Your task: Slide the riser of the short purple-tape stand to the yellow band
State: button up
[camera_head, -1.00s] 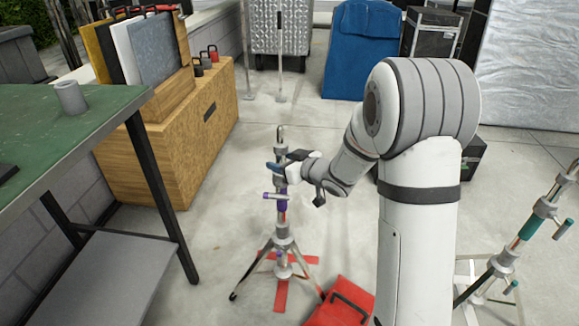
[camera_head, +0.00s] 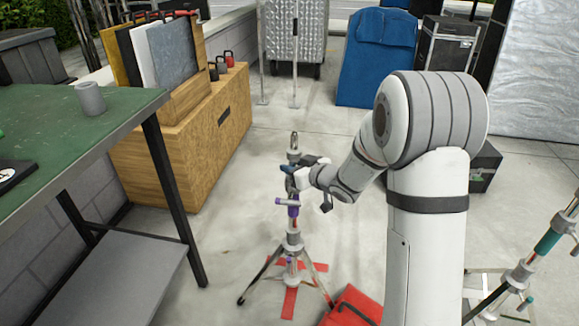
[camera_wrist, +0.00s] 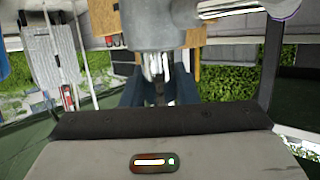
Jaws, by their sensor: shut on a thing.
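The short purple-tape stand (camera_head: 293,208) stands on tripod legs over a red cross on the floor, left of my arm in the head view. Its riser is upright with a grey head (camera_head: 294,157) on top. My gripper (camera_head: 289,180) is shut on the upper riser, between the head and the purple tape. In the wrist view, the dark blue fingers (camera_wrist: 158,92) close around the shiny riser (camera_wrist: 156,66) below a grey collar (camera_wrist: 152,30). The fingers hide part of the riser. I cannot make out a yellow band.
A green-topped table (camera_head: 75,140) and a wooden cart (camera_head: 190,150) stand to the left. A red case (camera_head: 352,306) lies close to the stand's right leg. A teal-tape stand (camera_head: 547,241) is at the right. Open concrete floor lies behind the purple-tape stand.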

grip_shut()
jog(key=shift+r, duration=0.1)
jog(key=shift+w+r+p, duration=0.1)
jog(key=shift+r+p, duration=5.4)
jog(key=shift+r, duration=0.65)
jog(key=o, duration=0.9)
grip_release()
jog(key=shift+f, duration=0.2)
jog(key=shift+d, duration=0.1)
